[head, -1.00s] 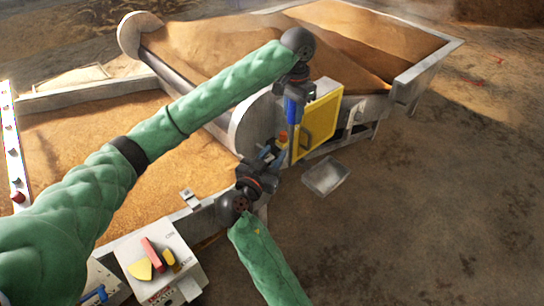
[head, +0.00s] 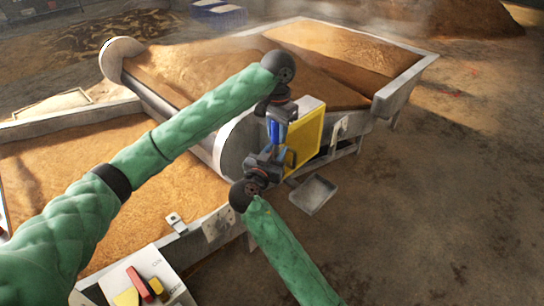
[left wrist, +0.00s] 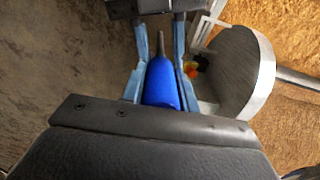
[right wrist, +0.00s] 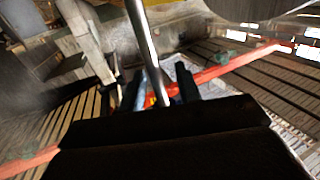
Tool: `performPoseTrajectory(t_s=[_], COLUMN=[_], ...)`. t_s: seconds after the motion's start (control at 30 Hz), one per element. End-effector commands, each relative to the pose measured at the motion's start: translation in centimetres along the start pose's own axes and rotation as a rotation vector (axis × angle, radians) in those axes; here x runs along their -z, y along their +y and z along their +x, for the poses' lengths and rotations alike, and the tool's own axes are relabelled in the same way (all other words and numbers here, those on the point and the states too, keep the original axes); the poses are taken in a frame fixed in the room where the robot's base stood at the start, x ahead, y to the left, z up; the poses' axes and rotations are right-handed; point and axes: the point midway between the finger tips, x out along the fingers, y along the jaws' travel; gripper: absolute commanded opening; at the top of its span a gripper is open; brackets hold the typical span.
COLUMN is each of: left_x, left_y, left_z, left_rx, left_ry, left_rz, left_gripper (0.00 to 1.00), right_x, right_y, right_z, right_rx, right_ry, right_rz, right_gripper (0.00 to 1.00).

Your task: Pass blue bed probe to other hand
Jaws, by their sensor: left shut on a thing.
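The blue bed probe (head: 276,132) hangs below my left gripper (head: 277,116), which is shut on it. In the left wrist view the probe's blue handle (left wrist: 161,84) lies between the pale blue fingers, its thin grey shaft running toward a dark gripper body at the top. My right gripper (head: 266,156) is just below, close to the probe. In the right wrist view a grey metal rod (right wrist: 147,48) passes between the right gripper's two dark fingers (right wrist: 155,88). The fingers stand apart with gaps beside the rod, so it looks open. Contact is hard to judge.
A yellow panel (head: 306,135) and a round metal drum end (head: 238,145) stand close behind the grippers. A grey tray (head: 313,194) is right of them. A control box with red and yellow parts (head: 150,280) is at lower left. The floor at right is clear.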

Motion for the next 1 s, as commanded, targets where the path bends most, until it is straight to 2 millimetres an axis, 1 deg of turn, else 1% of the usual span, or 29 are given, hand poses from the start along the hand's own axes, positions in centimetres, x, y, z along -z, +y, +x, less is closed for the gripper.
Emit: performPoseTrajectory(t_s=[0.27,0.3,0.43,0.53,0.57,0.6,0.67,0.7,1.0], left_x=[0.0,0.0,0.0,0.01,0.01,0.02,0.02,0.02,0.01], left_y=[0.0,0.0,0.01,0.05,0.07,0.08,0.08,0.07,0.01], left_z=[-0.02,-0.02,-0.02,-0.02,-0.03,-0.02,-0.02,-0.02,-0.13], left_rx=[0.0,0.0,0.0,0.0,-0.001,-0.001,-0.001,-0.001,0.0], left_ry=[0.0,0.0,0.0,0.0,0.001,0.001,0.001,0.0,0.0], left_rz=[0.0,0.0,0.0,0.001,0.001,0.001,0.001,0.001,0.0], left_gripper=[0.04,0.04,0.04,0.04,0.32,0.39,0.51,0.55,0.55], right_x=[0.0,0.0,0.0,0.0,0.04,0.04,0.04,0.04,0.04], right_y=[0.01,0.01,0.0,-0.03,-0.04,-0.05,-0.05,-0.04,-0.01], right_z=[0.09,0.09,0.07,0.06,0.06,0.05,0.05,0.05,0.06], right_rx=[0.0,0.0,0.0,0.001,0.001,0.001,0.001,0.001,0.0], right_ry=[0.0,0.0,0.0,0.0,0.0,0.0,0.0,0.0,0.0], right_rz=[0.0,0.0,0.0,0.0,0.001,0.001,0.001,0.001,0.001], right_gripper=[0.34,0.26,0.0,0.0,0.0,0.0,0.0,0.0,0.0])
